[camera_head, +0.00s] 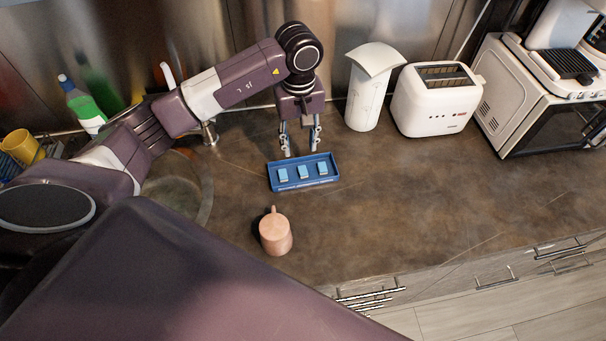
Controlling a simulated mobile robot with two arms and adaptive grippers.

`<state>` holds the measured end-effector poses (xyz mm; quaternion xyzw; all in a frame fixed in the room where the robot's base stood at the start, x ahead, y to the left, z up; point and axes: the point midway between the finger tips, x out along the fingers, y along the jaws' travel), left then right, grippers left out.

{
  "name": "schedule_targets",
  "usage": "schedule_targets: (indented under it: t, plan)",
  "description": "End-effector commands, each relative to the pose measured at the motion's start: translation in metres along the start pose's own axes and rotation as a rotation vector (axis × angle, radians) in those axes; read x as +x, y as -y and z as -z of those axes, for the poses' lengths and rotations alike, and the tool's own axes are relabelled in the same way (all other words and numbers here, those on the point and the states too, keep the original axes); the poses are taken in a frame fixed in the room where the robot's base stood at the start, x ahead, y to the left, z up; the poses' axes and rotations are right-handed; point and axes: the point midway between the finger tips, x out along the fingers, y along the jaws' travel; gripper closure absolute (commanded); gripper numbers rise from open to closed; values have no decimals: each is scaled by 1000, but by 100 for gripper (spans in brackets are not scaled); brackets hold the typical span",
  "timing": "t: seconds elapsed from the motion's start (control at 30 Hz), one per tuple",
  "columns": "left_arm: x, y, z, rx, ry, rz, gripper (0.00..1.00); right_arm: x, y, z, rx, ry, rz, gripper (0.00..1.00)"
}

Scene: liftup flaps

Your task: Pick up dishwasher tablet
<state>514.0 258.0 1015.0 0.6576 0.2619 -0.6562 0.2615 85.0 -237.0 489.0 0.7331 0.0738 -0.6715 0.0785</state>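Three light-blue dishwasher tablets (303,171) lie in a row in a blue tray (273,184) on the brown counter. My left gripper (301,151) points down at the back edge of the tray, behind the tablets. Its two fingers are spread apart with nothing seen between them. Whether the fingertips touch the tray cannot be told. My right gripper is not in view.
A pink mug (275,236) stands in front of the tray. A white container (366,92), a white toaster (437,100) and a white microwave (510,95) stand at the back right. A sink (178,188) is at left. The counter right of the tray (430,190) is clear.

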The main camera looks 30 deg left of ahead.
Motion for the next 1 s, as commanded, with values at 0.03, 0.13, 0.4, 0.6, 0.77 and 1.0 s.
schedule_targets:
  t: [0.03, 0.13, 0.4, 0.6, 0.77, 1.0]
  plan:
    - [13, 0, 0, 0, 0, 0, 62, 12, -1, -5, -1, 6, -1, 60]
    - [22, 0, 0, 0, 0, 0, 62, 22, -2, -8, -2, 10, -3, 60]
    - [40, -1, -1, 0, 4, 1, 62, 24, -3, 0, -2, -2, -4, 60]
    - [60, -3, 0, 0, 4, 1, 62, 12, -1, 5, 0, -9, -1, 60]
    - [78, -8, 3, -3, 6, 1, 62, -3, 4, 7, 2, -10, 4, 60]
    - [105, -9, 5, 0, 1, 0, 62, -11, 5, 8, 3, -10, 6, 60]
